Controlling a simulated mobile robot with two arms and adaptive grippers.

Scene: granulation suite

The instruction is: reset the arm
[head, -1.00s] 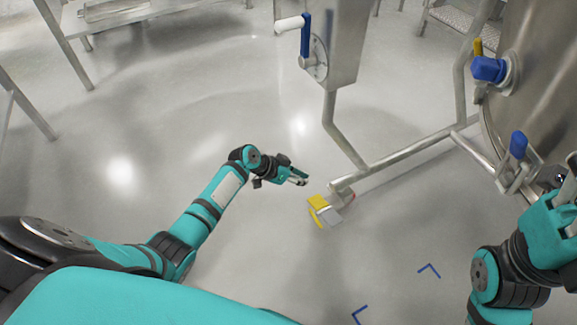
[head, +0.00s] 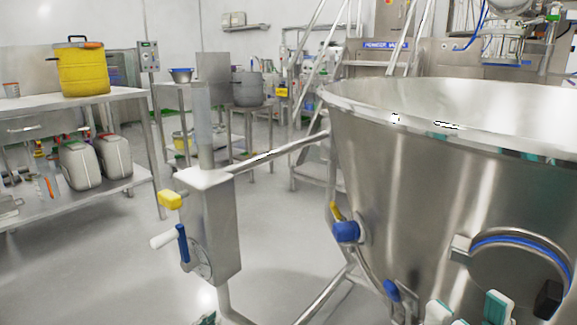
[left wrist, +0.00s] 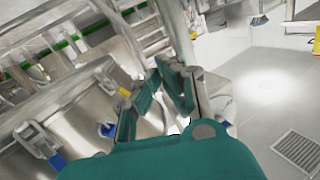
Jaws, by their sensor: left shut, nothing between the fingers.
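My left gripper (left wrist: 168,72) shows in the left wrist view, with its two teal fingers closed together and nothing between them. It points toward a metal pipe and steps. In the head view only a small teal bit at the bottom edge, left of centre, seems to be its tip. Teal and white parts of my right arm (head: 497,306) poke in at the lower right edge, in front of the big steel vessel (head: 400,170). The rest of both arms is below the head picture. I cannot tell how the right gripper's jaws stand.
A steel column box (head: 212,220) with a white-and-blue crank (head: 183,245) stands left of the vessel. Blue valve handles (head: 346,232) jut from the vessel. A table (head: 30,118) with a yellow pot (head: 82,68) is at left. Floor (head: 110,250) at lower left is clear.

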